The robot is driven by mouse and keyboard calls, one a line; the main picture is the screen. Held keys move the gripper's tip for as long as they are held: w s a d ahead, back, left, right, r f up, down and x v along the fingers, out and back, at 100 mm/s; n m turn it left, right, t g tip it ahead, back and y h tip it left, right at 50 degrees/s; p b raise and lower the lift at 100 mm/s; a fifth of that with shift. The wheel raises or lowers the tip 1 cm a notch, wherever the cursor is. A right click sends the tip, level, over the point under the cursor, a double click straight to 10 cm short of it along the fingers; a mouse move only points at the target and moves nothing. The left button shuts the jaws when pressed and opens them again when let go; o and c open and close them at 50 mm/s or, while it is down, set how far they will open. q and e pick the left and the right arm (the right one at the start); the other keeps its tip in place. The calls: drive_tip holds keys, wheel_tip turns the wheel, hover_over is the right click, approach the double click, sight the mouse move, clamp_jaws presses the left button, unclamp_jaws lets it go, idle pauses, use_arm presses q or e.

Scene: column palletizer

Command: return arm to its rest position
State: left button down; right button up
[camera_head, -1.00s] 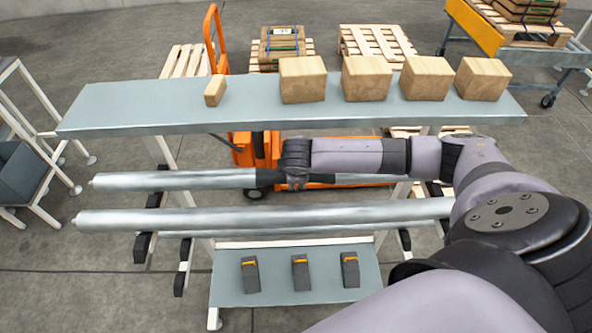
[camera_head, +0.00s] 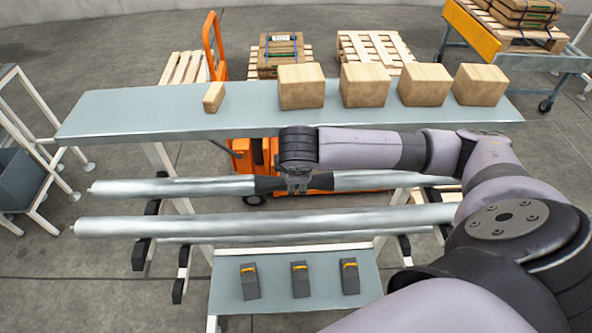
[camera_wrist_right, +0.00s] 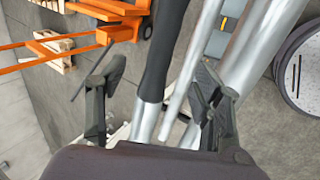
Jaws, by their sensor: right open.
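My right arm reaches in from the right, and its right gripper (camera_head: 298,186) points down at the dark middle section of the rear metal column (camera_head: 160,188). In the right wrist view the gripper (camera_wrist_right: 157,98) is open, with its fingers spread on either side of that dark section (camera_wrist_right: 164,45). Nothing is held, and the column still lies level on its supports. The fingertips appear just above the column, but the exact gap is hard to tell. My left gripper is not in view.
A front metal column (camera_head: 250,226) lies parallel and nearer. A grey shelf (camera_head: 160,112) behind carries several wooden blocks. A lower grey shelf (camera_head: 325,290) holds three small dark blocks. An orange pallet jack (camera_head: 214,45) and pallets stand behind.

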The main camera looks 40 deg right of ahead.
drive_tip(key=s+a, duration=0.1)
drive_tip(key=a, duration=0.1)
drive_tip(key=s+a+f+y, duration=0.1)
drive_tip(key=a, duration=0.2)
drive_tip(key=s+a+f+y, duration=0.1)
drive_tip(key=a, duration=0.1)
drive_tip(key=shift+s+a, duration=0.1)
drive_tip(key=shift+a, duration=0.2)
drive_tip(key=s+a+f+m+y, duration=0.3)
drive_tip(key=s+a+m, duration=0.2)
drive_tip(key=s+a, duration=0.3)
drive_tip(key=s+d+f+m+g+h, duration=0.1)
drive_tip(key=s+d+f+m+h, duration=0.2)
drive_tip(key=s+d, duration=0.45)
drive_tip(key=s+f+m+g+y+b, duration=0.1)
drive_tip(key=s+f, duration=0.1)
drive_tip(key=f, duration=1.2)
drive_tip(key=s+f+g+b, duration=0.1)
drive_tip(key=s+f, duration=0.1)
drive_tip(key=f, duration=1.3)
drive_tip(key=s+d+f+g+b, duration=0.1)
drive_tip(key=s+d+f+b, duration=0.1)
drive_tip(key=s+f, duration=1.4)
drive_tip(key=shift+s+f, duration=0.25)
drive_tip(key=shift+f, duration=0.7)
